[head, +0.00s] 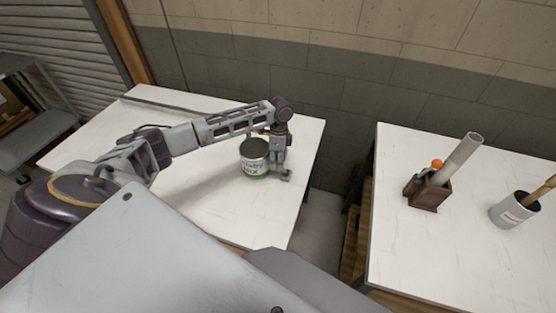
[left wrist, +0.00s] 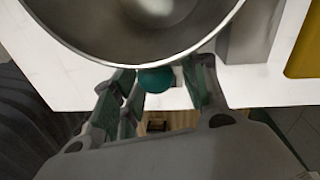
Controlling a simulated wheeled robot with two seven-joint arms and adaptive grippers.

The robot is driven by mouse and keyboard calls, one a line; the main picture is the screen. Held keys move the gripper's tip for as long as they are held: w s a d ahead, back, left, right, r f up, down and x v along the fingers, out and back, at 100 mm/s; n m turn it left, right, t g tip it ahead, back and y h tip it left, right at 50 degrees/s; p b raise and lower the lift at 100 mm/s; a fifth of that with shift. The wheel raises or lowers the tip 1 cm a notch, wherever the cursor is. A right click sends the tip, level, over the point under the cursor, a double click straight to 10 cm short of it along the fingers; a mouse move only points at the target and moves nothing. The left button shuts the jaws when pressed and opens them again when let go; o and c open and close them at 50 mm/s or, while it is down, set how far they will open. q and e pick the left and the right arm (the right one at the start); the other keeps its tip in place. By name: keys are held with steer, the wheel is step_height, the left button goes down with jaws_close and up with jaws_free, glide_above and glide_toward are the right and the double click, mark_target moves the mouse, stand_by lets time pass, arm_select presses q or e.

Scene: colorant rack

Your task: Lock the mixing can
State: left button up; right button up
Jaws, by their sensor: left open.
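The mixing can (head: 254,160), grey with a white label and a green lower band, stands upright on the left white table. Its top looks open and dark. In the left wrist view its wide grey rim and hollow inside (left wrist: 130,40) fill the top. A round teal knob (left wrist: 156,79) shows at the can's near edge. My left gripper (head: 282,172) points down close beside the can's right side. In the left wrist view its open fingers (left wrist: 163,88) stand on either side of the knob; contact is unclear. My right gripper is not in view.
The left white table (head: 215,210) is mostly clear around the can. A gap separates it from the right white table (head: 440,260). That table holds a brown wooden holder (head: 427,193) with a grey tube (head: 460,157), and a white pot (head: 508,212). A wall stands behind.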

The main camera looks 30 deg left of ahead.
arm_select(q)
jaws_close()
stand_by(0.3)
